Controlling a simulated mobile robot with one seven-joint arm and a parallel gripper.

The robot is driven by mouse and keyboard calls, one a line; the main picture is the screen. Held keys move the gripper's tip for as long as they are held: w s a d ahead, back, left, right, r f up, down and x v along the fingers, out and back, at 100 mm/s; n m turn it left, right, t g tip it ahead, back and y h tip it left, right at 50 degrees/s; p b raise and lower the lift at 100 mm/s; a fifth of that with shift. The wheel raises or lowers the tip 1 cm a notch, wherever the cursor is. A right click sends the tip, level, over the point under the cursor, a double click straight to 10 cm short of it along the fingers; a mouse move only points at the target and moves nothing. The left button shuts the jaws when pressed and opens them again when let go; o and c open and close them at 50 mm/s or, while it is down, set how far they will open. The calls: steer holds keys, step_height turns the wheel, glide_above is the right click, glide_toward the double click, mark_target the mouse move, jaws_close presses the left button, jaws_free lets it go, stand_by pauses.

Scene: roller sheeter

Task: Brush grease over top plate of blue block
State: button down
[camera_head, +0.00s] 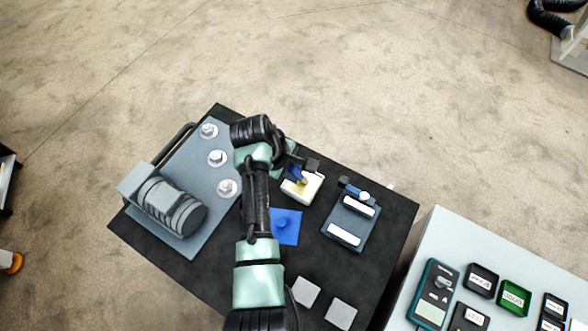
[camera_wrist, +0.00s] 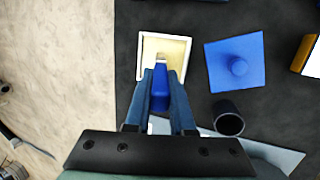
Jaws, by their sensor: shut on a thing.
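My gripper (camera_wrist: 160,76) is shut on the blue handle of a brush (camera_wrist: 160,96). The brush tip is over a white open-topped tub (camera_wrist: 142,60) with pale yellow grease inside; I cannot tell whether it touches the grease. The tub (camera_head: 314,190) and part of the brush (camera_head: 296,173) also show in the head view, just beyond my arm. A bright blue square plate with a round knob (camera_head: 289,213) lies beside my forearm; it is also in the wrist view (camera_wrist: 220,80). A blue-grey block (camera_head: 350,220) with two white plates on top stands right of the tub.
A blue-and-white piece with a black end (camera_head: 354,189) sits at the block's far edge. A grey machine with a ribbed motor (camera_head: 172,207) and several bolts fills the left. Two pale square pads (camera_head: 341,313) lie at the near side. A light table with several devices (camera_head: 431,230) stands right.

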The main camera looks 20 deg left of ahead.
steer(key=shift+s, duration=0.1)
step_height(320, 180, up, 7)
steer(key=p, duration=0.7)
steer(key=shift+f, duration=0.1)
stand_by(1.0)
